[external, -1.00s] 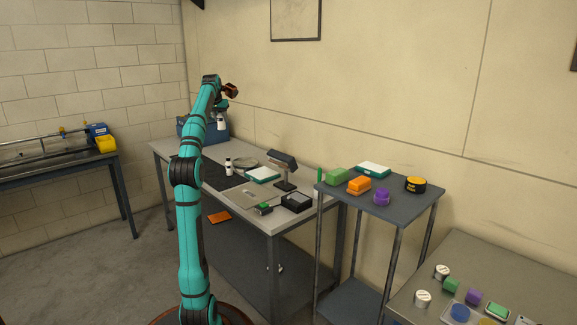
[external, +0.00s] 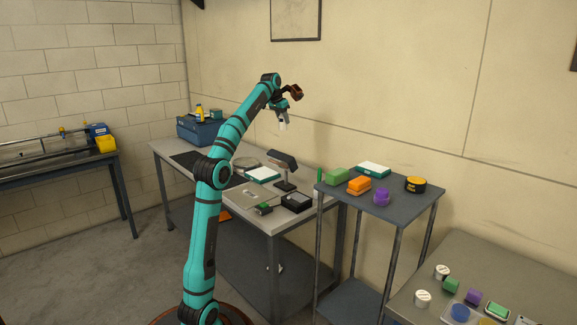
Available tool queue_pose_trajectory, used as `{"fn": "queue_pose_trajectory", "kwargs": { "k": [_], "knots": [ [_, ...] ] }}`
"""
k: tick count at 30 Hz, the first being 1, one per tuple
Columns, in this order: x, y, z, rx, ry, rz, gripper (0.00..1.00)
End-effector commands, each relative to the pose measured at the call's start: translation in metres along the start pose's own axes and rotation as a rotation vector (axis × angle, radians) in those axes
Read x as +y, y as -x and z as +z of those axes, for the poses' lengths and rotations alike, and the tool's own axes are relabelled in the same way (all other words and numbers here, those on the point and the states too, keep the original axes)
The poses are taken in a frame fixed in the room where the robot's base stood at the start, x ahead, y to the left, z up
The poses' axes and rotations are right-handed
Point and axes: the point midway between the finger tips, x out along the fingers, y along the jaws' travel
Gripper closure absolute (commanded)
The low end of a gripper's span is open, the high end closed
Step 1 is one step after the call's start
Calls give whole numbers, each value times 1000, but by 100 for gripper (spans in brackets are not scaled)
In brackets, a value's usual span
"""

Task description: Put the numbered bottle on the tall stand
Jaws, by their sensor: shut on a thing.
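My gripper (external: 281,117) is shut on a small white bottle (external: 282,126), which hangs upright below it in the air. Any number on the bottle is too small to read. The bottle appears above the back of the workbench, to the left of the tall stand (external: 405,208). The stand has a dark grey top on thin legs. On it are a green block (external: 339,175), an orange block (external: 359,185), a purple object (external: 381,197), a white-topped green box (external: 373,170) and a black-and-yellow round object (external: 415,184).
The workbench (external: 280,222) carries a dark lamp-like device (external: 283,161), a black box (external: 296,200) and a blue case (external: 198,131). Bare top shows at the stand's front right. A lower table (external: 480,262) with small items is at the right.

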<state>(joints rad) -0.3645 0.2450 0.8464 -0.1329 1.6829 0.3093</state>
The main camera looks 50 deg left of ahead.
Motion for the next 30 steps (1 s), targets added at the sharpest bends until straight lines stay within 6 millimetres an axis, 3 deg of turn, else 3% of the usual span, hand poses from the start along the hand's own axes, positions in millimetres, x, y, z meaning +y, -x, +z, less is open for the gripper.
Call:
{"fn": "queue_pose_trajectory", "kwargs": {
  "k": [1, 6, 15, 24, 30],
  "knots": [
    [20, -4, -9, -1, -34, 14, 86],
    [81, -13, -30, 0, -140, 57, 86],
    [195, -25, -56, 1, -330, 135, 86],
    [315, -30, -63, 0, -519, 213, 86],
    [376, -30, -60, 3, -617, 252, 86]
  ]
}}
